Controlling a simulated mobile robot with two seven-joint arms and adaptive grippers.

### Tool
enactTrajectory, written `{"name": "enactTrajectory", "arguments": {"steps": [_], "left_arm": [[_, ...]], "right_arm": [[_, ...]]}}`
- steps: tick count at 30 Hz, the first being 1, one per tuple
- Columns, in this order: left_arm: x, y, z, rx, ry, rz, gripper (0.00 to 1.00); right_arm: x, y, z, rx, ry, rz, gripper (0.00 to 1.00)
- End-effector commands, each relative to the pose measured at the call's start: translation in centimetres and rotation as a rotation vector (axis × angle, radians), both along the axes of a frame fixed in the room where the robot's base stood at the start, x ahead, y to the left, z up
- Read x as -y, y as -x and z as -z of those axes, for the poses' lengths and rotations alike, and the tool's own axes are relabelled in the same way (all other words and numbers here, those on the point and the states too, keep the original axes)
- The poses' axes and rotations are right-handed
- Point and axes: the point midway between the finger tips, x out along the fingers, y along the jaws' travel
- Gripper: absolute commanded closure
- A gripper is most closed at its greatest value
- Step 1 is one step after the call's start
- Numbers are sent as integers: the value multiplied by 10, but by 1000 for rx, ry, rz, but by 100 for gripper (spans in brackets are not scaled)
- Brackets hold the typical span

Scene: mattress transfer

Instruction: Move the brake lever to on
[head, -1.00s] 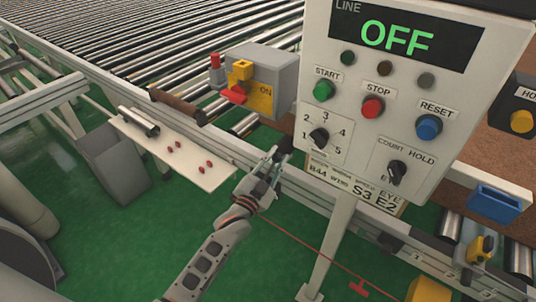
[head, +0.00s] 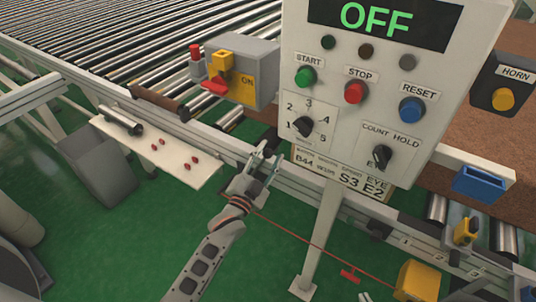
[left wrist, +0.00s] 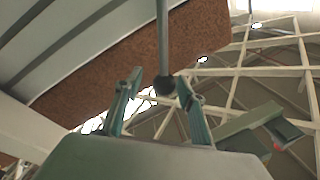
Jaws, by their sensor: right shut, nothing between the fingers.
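A grey box (head: 258,62) with a yellow ON plate and a red handle (head: 214,86) stands by the roller bed in the head view. My left gripper (head: 266,156) is below and right of this box, in front of the rail and apart from the red handle. In the left wrist view my left gripper (left wrist: 160,100) has its fingers spread. A rod with a dark ball end (left wrist: 164,85) shows between them; I cannot tell whether they touch it. No label naming a brake is readable. My right gripper is not in view.
The control panel (head: 350,78) reads OFF and stands close right of my left gripper, on a post. A white shelf (head: 187,178) with small red pieces lies to the left. A horn box (head: 500,75) and blue bin (head: 480,184) are at right.

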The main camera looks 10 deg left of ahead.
Motion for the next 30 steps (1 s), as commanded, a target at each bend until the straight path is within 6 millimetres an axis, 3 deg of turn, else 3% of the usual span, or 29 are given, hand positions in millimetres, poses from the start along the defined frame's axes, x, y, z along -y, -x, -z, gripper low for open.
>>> {"name": "enactTrajectory", "arguments": {"steps": [7, 11, 24, 30], "left_arm": [[-1, 1, 0, 1, 1, -2, 61], [-4, 11, 2, 0, 1, -1, 61], [-21, 91, 15, -2, 1, 0, 61], [-26, 111, 17, 0, 0, 0, 61]], "right_arm": [[1, 0, 0, 0, 3, 1, 100], [1, 0, 0, 0, 2, 0, 100], [0, 0, 0, 1, 0, 1, 100], [0, 0, 0, 1, 0, 1, 100]]}}
